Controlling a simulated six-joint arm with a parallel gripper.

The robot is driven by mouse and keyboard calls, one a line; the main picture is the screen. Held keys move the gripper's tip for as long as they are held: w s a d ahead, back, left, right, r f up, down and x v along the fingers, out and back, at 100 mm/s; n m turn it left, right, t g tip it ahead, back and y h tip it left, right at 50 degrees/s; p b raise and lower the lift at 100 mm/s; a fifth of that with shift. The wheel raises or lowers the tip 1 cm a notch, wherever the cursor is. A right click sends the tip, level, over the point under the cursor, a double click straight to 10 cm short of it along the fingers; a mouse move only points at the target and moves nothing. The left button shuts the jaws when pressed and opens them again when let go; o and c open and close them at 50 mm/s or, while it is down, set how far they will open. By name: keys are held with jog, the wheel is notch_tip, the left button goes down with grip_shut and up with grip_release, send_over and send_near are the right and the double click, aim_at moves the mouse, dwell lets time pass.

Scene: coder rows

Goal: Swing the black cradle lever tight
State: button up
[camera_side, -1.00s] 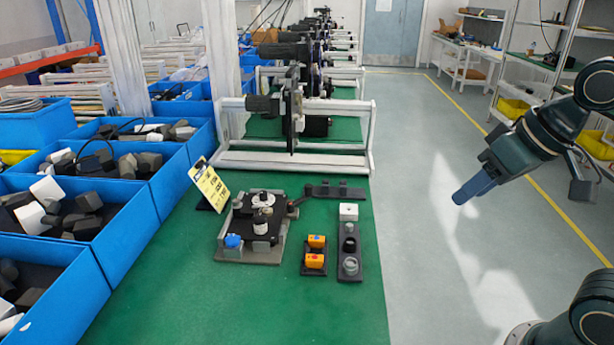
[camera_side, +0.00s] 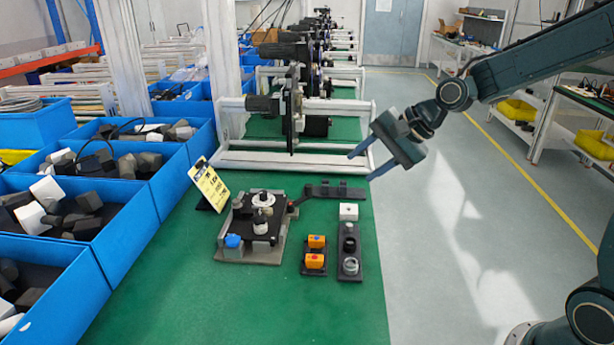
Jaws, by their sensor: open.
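The fixture is a grey base plate (camera_side: 222,250) on the green table, carrying a black block, a white round part (camera_side: 263,199) and a smaller white cylinder (camera_side: 260,227). A short dark arm, which looks like the black cradle lever (camera_side: 299,202), sticks out from its right rear side. How tight it sits cannot be told. My gripper (camera_side: 360,167) is open and empty, up and to the right of the lever in the picture, clear of it. Its two blue fingers point down and left.
A blue knob (camera_side: 233,241) sits at the fixture's front left. A yellow card (camera_side: 208,186) stands behind it. A black rack (camera_side: 335,191), two orange blocks (camera_side: 316,241) on a dark holder and a strip with small parts (camera_side: 349,265) stand right. Blue bins (camera_side: 115,265) line the left.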

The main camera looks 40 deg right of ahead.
jog(key=w+d+f+m+t+y, duration=0.2)
jog(key=w+d+f+m, duration=0.3)
jog(key=w+f+m, duration=0.25)
jog(key=m+t, duration=0.3)
jog(key=m, duration=0.6)
send_near(311, 186)
jog(key=shift+s+d+r+y, duration=0.3)
jog(key=shift+s+d+r, duration=0.35)
jog(key=shift+s+d, duration=0.3)
jog(key=shift+a, duration=0.1)
jog(key=shift+g, duration=0.3)
jog(key=shift+x, duration=6.85)
grip_shut()
